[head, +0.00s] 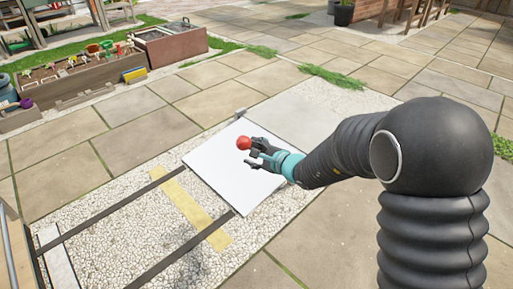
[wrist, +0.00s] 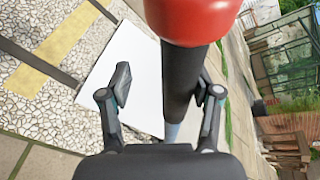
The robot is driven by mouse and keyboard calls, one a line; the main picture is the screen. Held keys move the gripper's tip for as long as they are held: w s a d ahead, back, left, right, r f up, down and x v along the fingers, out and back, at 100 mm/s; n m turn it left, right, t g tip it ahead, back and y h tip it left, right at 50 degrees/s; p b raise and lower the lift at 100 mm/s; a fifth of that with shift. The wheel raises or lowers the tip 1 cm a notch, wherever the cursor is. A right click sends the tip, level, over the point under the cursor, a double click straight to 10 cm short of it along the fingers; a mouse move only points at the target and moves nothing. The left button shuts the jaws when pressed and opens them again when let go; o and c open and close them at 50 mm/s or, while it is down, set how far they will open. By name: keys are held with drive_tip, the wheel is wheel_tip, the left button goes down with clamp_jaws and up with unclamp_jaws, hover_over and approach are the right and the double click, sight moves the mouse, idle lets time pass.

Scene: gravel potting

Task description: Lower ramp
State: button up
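A white flat panel (head: 222,165), which looks like the ramp, sits at the end of two dark rails; I cannot tell its tilt. It also shows in the wrist view (wrist: 135,65). A red ball knob (head: 244,143) tops a dark lever, clearest in the wrist view, where the knob (wrist: 192,18) is at the top edge and the dark shaft (wrist: 180,85) runs below it. My gripper (head: 256,152) is at the knob, over the panel. In the wrist view its fingers (wrist: 162,88) are spread, one on each side of the shaft, the right one closer. Contact is unclear.
The dark rails (head: 110,205) cross pebbled ground with a yellow strip (head: 190,205). A grey slab (head: 295,122) lies behind the panel. A wooden planter (head: 70,82) and a brown box (head: 172,45) stand at the back left.

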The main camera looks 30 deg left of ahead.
drive_tip(key=shift+w+d+r, duration=0.1)
drive_tip(key=shift+w+r, duration=0.1)
drive_tip(key=shift+w, duration=0.05)
idle(0.3)
drive_tip(key=shift+d+r, duration=0.1)
drive_tip(key=shift+d, duration=0.1)
drive_tip(key=v, duration=1.1)
drive_tip(key=shift+s+d, duration=0.25)
drive_tip(key=shift+d, duration=0.05)
